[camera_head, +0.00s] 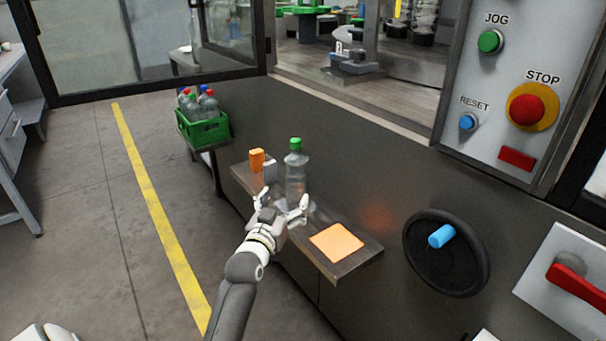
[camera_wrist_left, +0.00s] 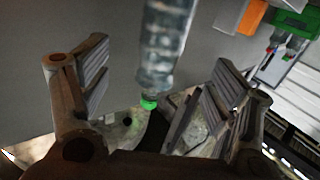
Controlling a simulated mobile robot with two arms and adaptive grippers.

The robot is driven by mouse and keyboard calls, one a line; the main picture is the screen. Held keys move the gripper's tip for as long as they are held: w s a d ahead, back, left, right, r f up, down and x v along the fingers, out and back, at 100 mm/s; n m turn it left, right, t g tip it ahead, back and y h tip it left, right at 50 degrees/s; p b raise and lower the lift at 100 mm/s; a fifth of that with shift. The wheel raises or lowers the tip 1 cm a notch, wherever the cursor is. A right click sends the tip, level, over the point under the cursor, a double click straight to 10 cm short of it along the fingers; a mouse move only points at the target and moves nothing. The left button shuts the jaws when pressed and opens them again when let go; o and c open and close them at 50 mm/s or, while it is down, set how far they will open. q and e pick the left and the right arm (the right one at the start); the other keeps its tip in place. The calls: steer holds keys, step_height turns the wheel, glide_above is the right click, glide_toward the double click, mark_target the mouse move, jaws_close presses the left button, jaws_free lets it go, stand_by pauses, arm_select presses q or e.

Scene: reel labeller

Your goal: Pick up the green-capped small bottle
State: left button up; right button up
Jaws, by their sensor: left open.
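The green-capped small bottle (camera_head: 296,175) is clear and stands upright on a narrow grey shelf (camera_head: 355,264) along the machine's front. My left gripper (camera_head: 285,199) is open at the near side of the bottle, its fingers spread low by the bottle's lower part. In the left wrist view the bottle (camera_wrist_left: 165,45) shows between the two open fingers (camera_wrist_left: 160,70), with its green cap pointing down the picture. Nothing is held. I cannot tell whether a finger touches the bottle. My right gripper is not visible.
An orange block (camera_head: 257,160) and a grey item (camera_head: 270,170) stand at the shelf's far end. An orange square (camera_head: 337,242) lies flat at its near end. A green crate (camera_head: 205,130) of capped bottles is beyond. A black handwheel (camera_head: 447,270) is at right.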

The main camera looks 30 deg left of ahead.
mark_target(294, 186)
arm_select(q)
steer(key=x, duration=0.4)
steer(key=shift+w+r+b, duration=0.1)
steer(key=shift+r+b, duration=0.1)
steer(key=shift+b, duration=0.15)
steer(key=shift+w+a+f, duration=0.15)
steer(key=shift+w+a, duration=0.1)
steer(key=shift+w, duration=0.35)
steer(key=shift+b+x, duration=0.7)
steer(key=shift+x, duration=1.9)
steer(key=shift+a, duration=0.1)
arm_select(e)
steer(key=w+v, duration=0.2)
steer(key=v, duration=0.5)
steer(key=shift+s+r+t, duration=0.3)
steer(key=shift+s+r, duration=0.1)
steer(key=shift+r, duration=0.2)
arm_select(q)
steer(key=shift+c, duration=0.4)
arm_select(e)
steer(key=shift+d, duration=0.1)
arm_select(q)
steer(key=c, duration=1.4)
steer(key=shift+r, duration=0.25)
steer(key=shift+c, duration=0.2)
